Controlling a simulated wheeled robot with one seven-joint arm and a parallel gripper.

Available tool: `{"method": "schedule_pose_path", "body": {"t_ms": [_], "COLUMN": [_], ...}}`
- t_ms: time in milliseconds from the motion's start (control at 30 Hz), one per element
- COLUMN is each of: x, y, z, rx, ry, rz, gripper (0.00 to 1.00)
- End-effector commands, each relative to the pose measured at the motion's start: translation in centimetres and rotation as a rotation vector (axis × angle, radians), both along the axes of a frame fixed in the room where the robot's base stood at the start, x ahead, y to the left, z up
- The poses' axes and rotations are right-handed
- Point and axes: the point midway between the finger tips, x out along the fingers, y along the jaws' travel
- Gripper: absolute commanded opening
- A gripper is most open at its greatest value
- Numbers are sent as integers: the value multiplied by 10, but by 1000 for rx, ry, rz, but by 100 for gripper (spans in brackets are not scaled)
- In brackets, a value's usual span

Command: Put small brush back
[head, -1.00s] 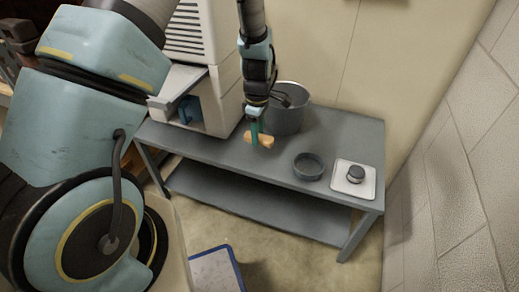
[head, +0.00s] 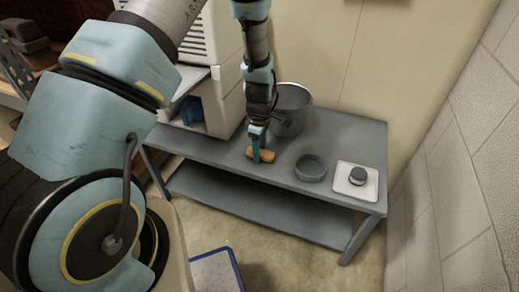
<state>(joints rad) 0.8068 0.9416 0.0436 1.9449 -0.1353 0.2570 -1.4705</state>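The small brush (head: 268,156), a short tan-orange piece, is at the front left part of the grey table's top (head: 335,135). My gripper (head: 258,155) points down from above with its teal fingers around the brush and looks shut on it. The fingers hide the middle of the brush. The brush is at or just above the tabletop; I cannot tell if it touches.
A grey metal bucket (head: 293,105) stands close behind my gripper. A dark round bowl (head: 310,168) and a white square plate with a dark knob (head: 357,181) are to the right. A white cabinet unit (head: 212,105) stands left. A blue-edged panel (head: 215,272) is below.

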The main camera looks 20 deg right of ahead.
Motion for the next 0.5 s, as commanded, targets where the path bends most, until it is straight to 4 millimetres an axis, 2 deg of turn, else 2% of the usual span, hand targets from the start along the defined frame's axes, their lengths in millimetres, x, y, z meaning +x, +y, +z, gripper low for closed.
{"method": "schedule_pose_path", "body": {"t_ms": [33, 167, 367, 500], "x": [0, 0, 0, 0], "y": [0, 0, 0, -1], "z": [0, 0, 1, 8], "rx": [0, 0, 0, -1], "ry": [0, 0, 0, -1], "rz": [0, 0, 0, 1], "gripper": [61, 74, 74, 74]}}
